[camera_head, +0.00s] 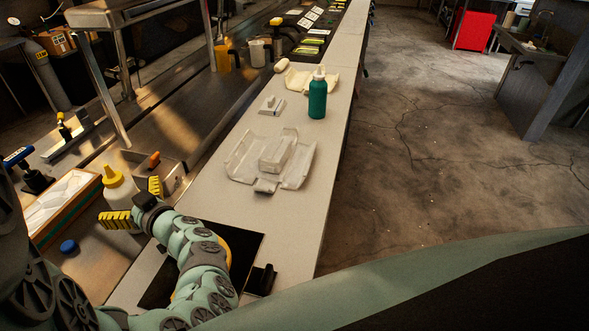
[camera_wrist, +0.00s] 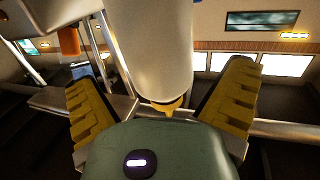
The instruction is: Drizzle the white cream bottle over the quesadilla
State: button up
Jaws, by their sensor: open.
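The white cream bottle (camera_head: 118,187) with a yellow nozzle cap stands upright on the metal counter at the left. My gripper (camera_head: 130,203) is open, its yellow ribbed fingers on either side of the bottle. In the wrist view the white bottle (camera_wrist: 160,45) sits between the spread fingers, with gaps on both sides and its yellow cap at the lower end. A yellow rounded thing (camera_head: 229,240), perhaps the quesadilla, lies on a black board (camera_head: 249,241); my arm hides most of it.
A clear plastic container (camera_head: 241,162) lies on the white counter past the board. A teal bottle (camera_head: 317,97) stands farther back. A blue cap (camera_head: 68,246) and a long tray (camera_head: 66,200) are near the bottle. A metal box (camera_head: 172,176) stands just right of it.

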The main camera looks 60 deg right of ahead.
jog(key=shift+w+a, duration=0.15)
jog(key=shift+w, duration=1.4)
jog(key=c, duration=1.3)
